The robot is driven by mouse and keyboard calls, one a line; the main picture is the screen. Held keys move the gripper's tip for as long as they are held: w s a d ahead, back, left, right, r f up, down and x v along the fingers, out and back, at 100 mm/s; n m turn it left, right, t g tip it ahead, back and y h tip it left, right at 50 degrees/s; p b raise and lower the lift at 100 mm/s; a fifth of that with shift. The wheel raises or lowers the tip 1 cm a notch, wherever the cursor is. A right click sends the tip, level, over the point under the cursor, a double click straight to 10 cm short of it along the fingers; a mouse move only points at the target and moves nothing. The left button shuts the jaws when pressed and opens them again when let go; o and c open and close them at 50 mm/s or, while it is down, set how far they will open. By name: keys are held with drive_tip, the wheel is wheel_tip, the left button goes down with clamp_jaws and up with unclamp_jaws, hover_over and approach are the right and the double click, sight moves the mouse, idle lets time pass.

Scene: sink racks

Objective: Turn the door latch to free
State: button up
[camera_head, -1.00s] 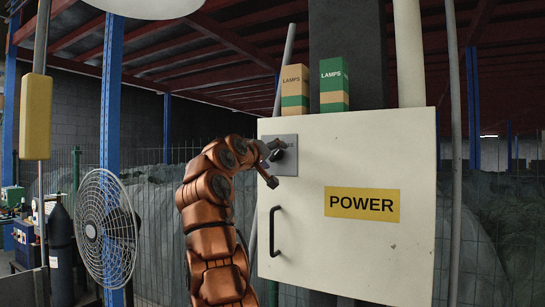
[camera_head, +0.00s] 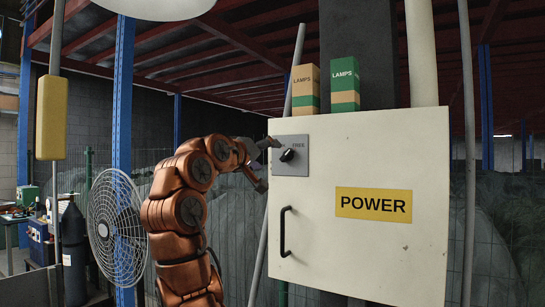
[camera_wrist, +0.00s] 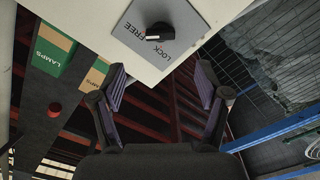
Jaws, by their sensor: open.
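The door latch is a black knob (camera_head: 288,155) on a grey plate (camera_head: 291,169) at the upper left of the cream POWER cabinet door. The plate's FREE label shows above right of the knob in the head view; its LOCK label is hidden there. In the wrist view, the knob (camera_wrist: 160,32) is ahead of my fingers, with FREE and LOCK both readable. A pale mark shows on the knob; I cannot tell for certain which label it points to. My gripper (camera_head: 267,164) is open and empty, left of the knob and apart from it. The wrist view shows its spread fingers (camera_wrist: 160,80).
The cabinet door (camera_head: 370,255) has a black pull handle (camera_head: 284,232) below the plate. Two LAMPS boxes (camera_head: 306,88) (camera_head: 345,85) stand on top. A fan (camera_head: 116,228) and a yellow box (camera_head: 52,117) on a pole are at the left.

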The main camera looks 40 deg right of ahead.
drive_tip(key=shift+v, duration=0.95)
drive_tip(key=w+a+f+n+t+y, duration=0.1)
drive_tip(key=w+a+f+n+y, duration=0.2)
drive_tip(key=w+a+n, duration=0.35)
drive_tip(key=s+a+f+g+y, duration=0.1)
drive_tip(key=s+a+f+y, duration=0.2)
drive_tip(key=f, duration=0.6)
drive_tip(key=s+a+f+g+y, duration=0.1)
drive_tip(key=s+a+f+y, duration=0.2)
drive_tip(key=f, duration=0.5)
drive_tip(key=s+a+f+g+y, duration=0.15)
drive_tip(key=s+f, duration=0.25)
drive_tip(key=f, duration=0.5)
drive_tip(key=s+a+f+g+y, duration=0.1)
drive_tip(key=s+a+f+y, duration=0.1)
drive_tip(key=s+a+f, duration=0.4)
drive_tip(key=s+a+f+g+y, duration=0.2)
drive_tip(key=s+a+f, duration=0.4)
drive_tip(key=s+f, duration=0.4)
drive_tip(key=s+a+f+g+y, duration=0.1)
drive_tip(key=s+a+f, duration=0.5)
drive_tip(key=s, duration=0.9)
wheel_tip(320, 180, down, 3)
drive_tip(key=shift+s+r+m+y, duration=0.25)
drive_tip(key=shift+m+y, duration=0.1)
drive_tip(key=shift+y, duration=0.5)
